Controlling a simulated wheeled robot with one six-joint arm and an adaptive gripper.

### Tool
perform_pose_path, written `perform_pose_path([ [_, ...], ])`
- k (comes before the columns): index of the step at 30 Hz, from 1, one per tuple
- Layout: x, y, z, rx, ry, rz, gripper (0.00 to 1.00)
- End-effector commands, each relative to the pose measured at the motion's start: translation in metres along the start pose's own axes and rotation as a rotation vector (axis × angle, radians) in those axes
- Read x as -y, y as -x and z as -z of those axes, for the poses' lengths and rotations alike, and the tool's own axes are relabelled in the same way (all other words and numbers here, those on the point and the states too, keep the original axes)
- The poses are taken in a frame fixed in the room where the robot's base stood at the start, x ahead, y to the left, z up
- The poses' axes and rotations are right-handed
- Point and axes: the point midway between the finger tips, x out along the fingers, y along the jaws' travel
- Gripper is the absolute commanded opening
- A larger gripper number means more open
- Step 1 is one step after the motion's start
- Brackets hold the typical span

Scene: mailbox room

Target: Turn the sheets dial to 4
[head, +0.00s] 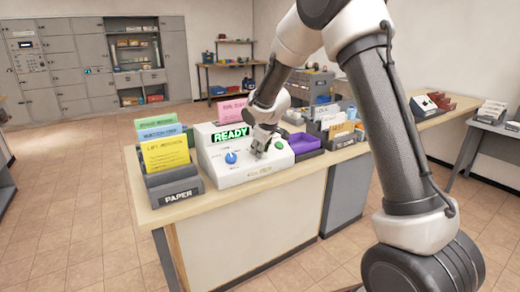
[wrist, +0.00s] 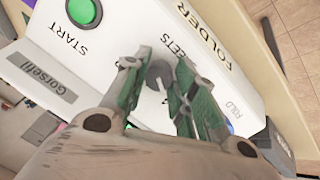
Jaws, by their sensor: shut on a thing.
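The white folder machine (head: 222,172) stands on the counter, with a green lit READY display (head: 231,134) on top. In the wrist view, the grey sheets dial (wrist: 158,77) sits between the fingertips of my gripper (wrist: 157,70), which is shut on it. The SHEETS label beside it is partly covered by a finger. The numbers around the dial are hidden or too small to read, so its setting cannot be told. In the head view, my gripper (head: 264,146) reaches down onto the panel between the blue dial (head: 231,157) and the green start button (head: 279,144).
A dark paper rack (head: 178,190) with green, blue and yellow sheets stands left of the machine. A purple tray (head: 303,143) and a sorter with folders (head: 330,122) stand to its right. The green start button (wrist: 84,12) also shows in the wrist view.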

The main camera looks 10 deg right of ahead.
Motion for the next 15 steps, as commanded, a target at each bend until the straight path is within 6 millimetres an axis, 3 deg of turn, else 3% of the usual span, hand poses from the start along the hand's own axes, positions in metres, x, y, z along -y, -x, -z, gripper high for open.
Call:
perform_pose_path([
  [11,0.0002,-0.0001,-0.0005,0.001,0.004,0.0,0.03],
  [12,0.0002,-0.0001,-0.0005,0.001,0.004,0.0,0.33],
  [15,0.0002,-0.0001,-0.0003,0.001,0.004,0.0,0.49],
])
